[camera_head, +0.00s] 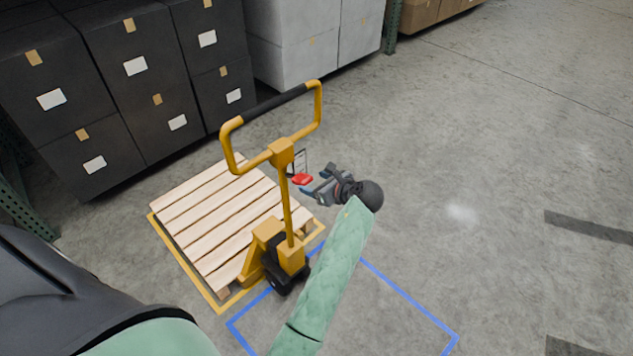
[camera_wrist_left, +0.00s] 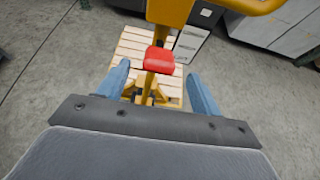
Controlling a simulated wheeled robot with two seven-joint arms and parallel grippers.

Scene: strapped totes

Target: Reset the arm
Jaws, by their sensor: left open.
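My left gripper (camera_head: 312,190) is at the end of my green arm, just right of the yellow pallet jack's shaft. In the left wrist view its two blue fingers (camera_wrist_left: 161,88) are spread apart, with nothing held between them. A red piece (camera_head: 302,179) is close to the fingers beside the shaft. It also shows in the left wrist view (camera_wrist_left: 158,58), beyond the fingertips and in front of the shaft. I cannot tell whether anything touches. My right gripper is not in view.
The yellow pallet jack (camera_head: 288,215) stands upright at a slatted wooden pallet (camera_head: 205,220) inside yellow floor lines. Dark boxes (camera_head: 110,90) and grey boxes (camera_head: 290,62) stand behind. A blue outline (camera_head: 405,297) marks the floor. Open floor lies to the right.

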